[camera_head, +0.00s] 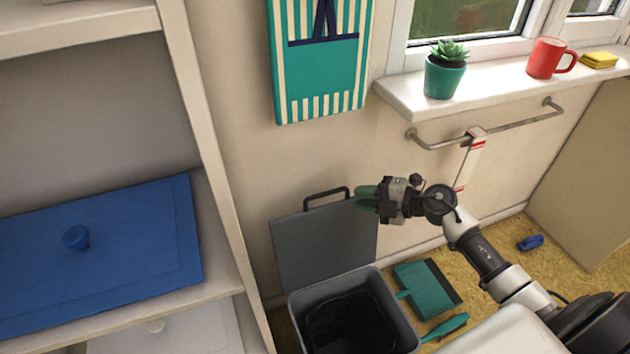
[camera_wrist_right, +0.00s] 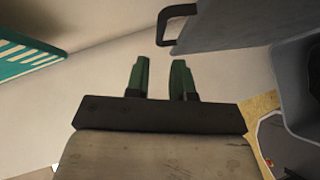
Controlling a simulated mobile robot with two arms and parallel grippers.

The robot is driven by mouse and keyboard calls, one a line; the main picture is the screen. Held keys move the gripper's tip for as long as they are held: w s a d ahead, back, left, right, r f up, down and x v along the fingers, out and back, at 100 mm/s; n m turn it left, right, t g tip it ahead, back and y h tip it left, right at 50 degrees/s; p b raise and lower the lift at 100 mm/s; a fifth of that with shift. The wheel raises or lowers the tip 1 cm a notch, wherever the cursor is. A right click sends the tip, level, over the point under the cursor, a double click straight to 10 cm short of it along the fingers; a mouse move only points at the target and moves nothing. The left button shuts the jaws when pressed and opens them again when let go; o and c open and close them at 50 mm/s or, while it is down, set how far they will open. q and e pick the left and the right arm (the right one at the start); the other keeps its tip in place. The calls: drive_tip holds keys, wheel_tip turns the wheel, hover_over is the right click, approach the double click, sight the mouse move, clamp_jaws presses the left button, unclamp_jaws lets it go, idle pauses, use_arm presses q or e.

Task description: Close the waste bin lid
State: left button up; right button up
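The grey waste bin (camera_head: 407,325) stands on the floor with a dark liner inside. Its grey lid (camera_head: 322,243) stands upright against the wall, with a dark handle (camera_head: 325,196) on its top edge. My right gripper (camera_head: 358,197) is near the lid's upper right corner. In the right wrist view, the right gripper (camera_wrist_right: 160,78) has its two green fingers apart with nothing between them. The lid (camera_wrist_right: 230,22) and its handle (camera_wrist_right: 170,26) show ahead and to the right of the fingers, and the bin (camera_wrist_right: 292,85) is at the right edge. My left gripper is not in view.
A teal dustpan (camera_head: 425,286) and a teal brush (camera_head: 446,327) lie on the floor right of the bin. A shelf unit (camera_head: 215,165) stands close on the left. A wall rail (camera_head: 510,122) runs below the windowsill (camera_head: 400,98).

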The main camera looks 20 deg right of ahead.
sight(327, 195)
drive_tip(key=b+x, duration=0.1)
drive_tip(key=x, duration=0.7)
drive_tip(key=shift+w+a+f, duration=0.15)
drive_tip(key=shift+w+a, duration=0.1)
drive_tip(key=shift+a, duration=0.05)
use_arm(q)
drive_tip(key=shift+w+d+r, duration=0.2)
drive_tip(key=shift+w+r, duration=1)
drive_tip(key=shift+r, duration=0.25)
use_arm(e)
drive_tip(key=shift+w+a+f, duration=0.15)
drive_tip(key=shift+w+a, duration=0.3)
drive_tip(key=shift+w, duration=0.05)
drive_tip(key=shift+c, duration=0.4)
clamp_jaws()
